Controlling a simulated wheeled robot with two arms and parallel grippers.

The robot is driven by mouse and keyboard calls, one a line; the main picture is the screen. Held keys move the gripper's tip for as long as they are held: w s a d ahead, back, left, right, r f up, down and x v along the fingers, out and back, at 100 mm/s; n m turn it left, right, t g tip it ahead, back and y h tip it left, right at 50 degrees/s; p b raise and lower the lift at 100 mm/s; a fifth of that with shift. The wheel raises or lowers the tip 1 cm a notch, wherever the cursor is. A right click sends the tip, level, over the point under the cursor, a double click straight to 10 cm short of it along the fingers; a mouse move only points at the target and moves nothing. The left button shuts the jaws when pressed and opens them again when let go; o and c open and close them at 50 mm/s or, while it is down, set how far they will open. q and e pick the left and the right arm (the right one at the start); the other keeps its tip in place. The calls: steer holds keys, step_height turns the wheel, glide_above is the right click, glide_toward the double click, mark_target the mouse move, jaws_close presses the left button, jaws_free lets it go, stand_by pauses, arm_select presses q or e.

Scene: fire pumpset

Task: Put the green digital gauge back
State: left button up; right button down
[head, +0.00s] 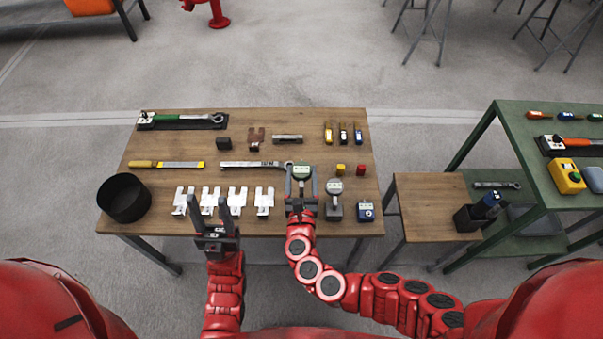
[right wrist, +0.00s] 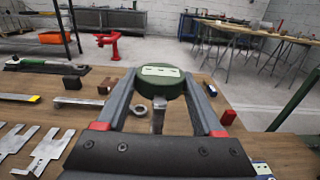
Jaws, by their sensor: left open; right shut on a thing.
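The green digital gauge (head: 301,171) is round with a pale display and sits between the fingers of my right gripper (head: 301,179), over the right-middle of the wooden table (head: 185,146). In the right wrist view the gauge (right wrist: 161,82) shows between both fingers of the right gripper (right wrist: 160,85), with its stem pointing down toward me. A grey gauge (head: 335,186) stands on a dark block (head: 334,211) just right of the right gripper. My left gripper (head: 213,207) is open and empty at the table's front edge, near the metal shims.
Several metal shims (head: 236,199) lie along the front, with a black bowl (head: 123,197) at left. A blue box (head: 365,211) stands at the front right corner. A green table (head: 540,108) stands further right.

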jaws_free()
steer(key=s+b, duration=0.4)
steer(key=s, duration=0.8)
steer(key=shift+r, duration=0.15)
steer(key=shift+s, duration=0.1)
